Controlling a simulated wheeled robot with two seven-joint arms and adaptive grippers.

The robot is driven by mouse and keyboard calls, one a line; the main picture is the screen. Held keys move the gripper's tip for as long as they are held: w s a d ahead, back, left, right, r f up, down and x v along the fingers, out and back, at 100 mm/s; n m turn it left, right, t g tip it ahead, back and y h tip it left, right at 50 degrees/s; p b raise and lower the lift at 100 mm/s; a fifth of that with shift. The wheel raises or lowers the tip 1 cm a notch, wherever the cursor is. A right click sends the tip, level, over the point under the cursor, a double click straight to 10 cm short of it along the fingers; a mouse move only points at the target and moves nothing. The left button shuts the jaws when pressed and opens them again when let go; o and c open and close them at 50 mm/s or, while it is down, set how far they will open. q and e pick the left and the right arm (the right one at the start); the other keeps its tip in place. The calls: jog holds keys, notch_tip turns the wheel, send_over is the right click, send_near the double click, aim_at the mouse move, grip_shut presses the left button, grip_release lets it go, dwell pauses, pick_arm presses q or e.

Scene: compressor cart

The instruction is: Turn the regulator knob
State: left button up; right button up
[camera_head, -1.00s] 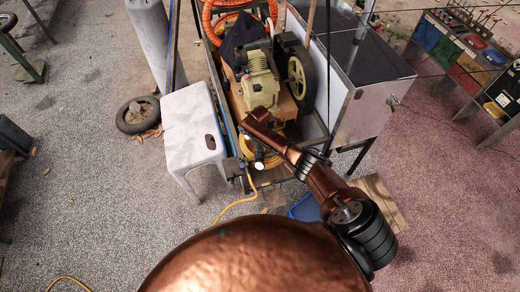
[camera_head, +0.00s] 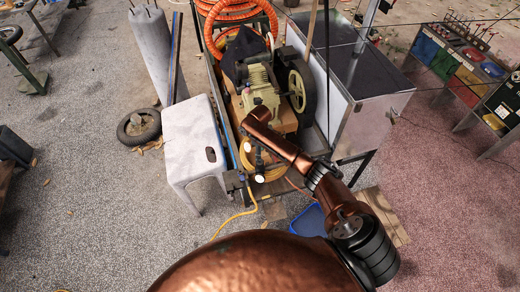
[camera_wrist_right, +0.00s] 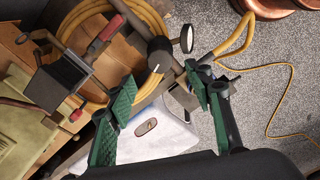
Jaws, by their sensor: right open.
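A black cylinder (camera_wrist_right: 160,54), which looks like the regulator knob, stands by a round white-faced gauge (camera_wrist_right: 187,38) in the right wrist view. My right gripper (camera_wrist_right: 160,95) is open, its two green-padded fingers spread apart. The cylinder lies beyond the gap between the fingertips, with no contact that I can make out. In the head view, small white gauges (camera_head: 260,179) show at the front of the compressor cart, below my right arm; the right gripper cannot be made out there. My left gripper is in neither view.
A white stool (camera_head: 190,135) stands left of the cart, close to the gauges. The compressor (camera_head: 260,88) and a metal cabinet (camera_head: 370,120) are behind and right. A coiled yellow hose (camera_wrist_right: 75,35) hangs nearby. A blue tray (camera_head: 308,221) lies on the floor.

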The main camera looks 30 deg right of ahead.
notch_tip(320, 180, up, 4)
jog(key=shift+f, duration=0.2)
dwell(0.4)
